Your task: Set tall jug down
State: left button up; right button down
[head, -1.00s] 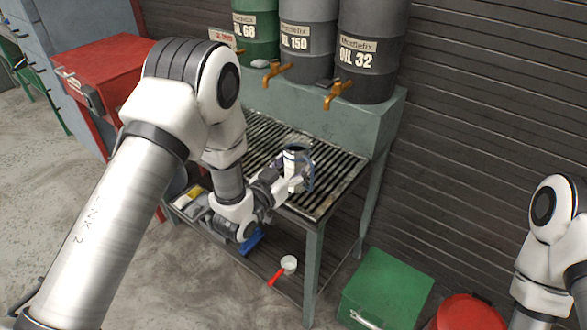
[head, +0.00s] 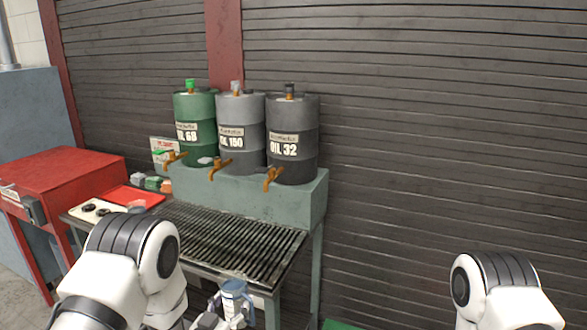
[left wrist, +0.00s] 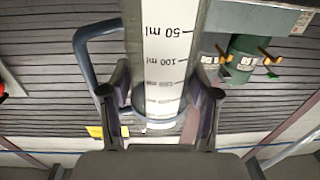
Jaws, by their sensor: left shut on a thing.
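The tall jug (head: 233,291) is a pale cylinder with a blue rim and a blue handle. It shows low in the head view, in front of the drain bench's front edge. In the left wrist view the jug (left wrist: 166,50) fills the middle, its ml scale upside down and its handle at the left. My left gripper (left wrist: 161,92) is shut on the jug's body, one finger on each side. The jug's lower part is cut off or hidden in the head view. My right arm shows at the lower right, but its gripper is out of view.
The slatted grate (head: 225,235) of the bench is bare. Behind it stand a green drum (head: 196,108), a grey drum (head: 240,112) and a dark OIL 32 drum (head: 292,120), with brass taps over the grate. A red tray (head: 133,197) and a red cabinet (head: 60,175) are at left.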

aim_at(226, 277)
pick_arm(q)
jog(key=s+f+y, duration=0.1)
jog(key=s, duration=0.1)
jog(key=s+a+n+y, duration=0.1)
jog(key=s, duration=0.2)
jog(key=s+f+n+y, duration=0.1)
jog(key=s, duration=0.1)
jog(key=shift+s+a+f+t+y, duration=0.3)
jog(key=shift+s+a+t, duration=0.05)
jog(key=shift+t, duration=0.05)
jog(key=w+h, duration=0.1)
jog(key=w+d+m+h, duration=0.1)
jog(key=w, duration=0.1)
jog(key=w+d+r, duration=0.1)
jog(key=shift+w+h, duration=0.2)
jog(key=shift+h, duration=0.2)
jog(key=shift+m+g+h, duration=0.5)
jog(key=shift+m+h, duration=0.2)
jog(key=w+r, duration=0.4)
jog(key=shift+w+a+r, duration=0.15)
jog(key=shift+a+r, duration=0.05)
jog(key=shift+r, duration=0.15)
jog(key=shift+y, duration=0.3)
jog(key=r, duration=0.1)
jog(key=w+a+r, duration=0.1)
jog(key=r, duration=0.2)
jog(key=shift+w+a+r, duration=0.15)
jog(key=shift+w+a, duration=0.2)
jog(key=shift+w, duration=0.05)
jog(key=shift+r, duration=0.1)
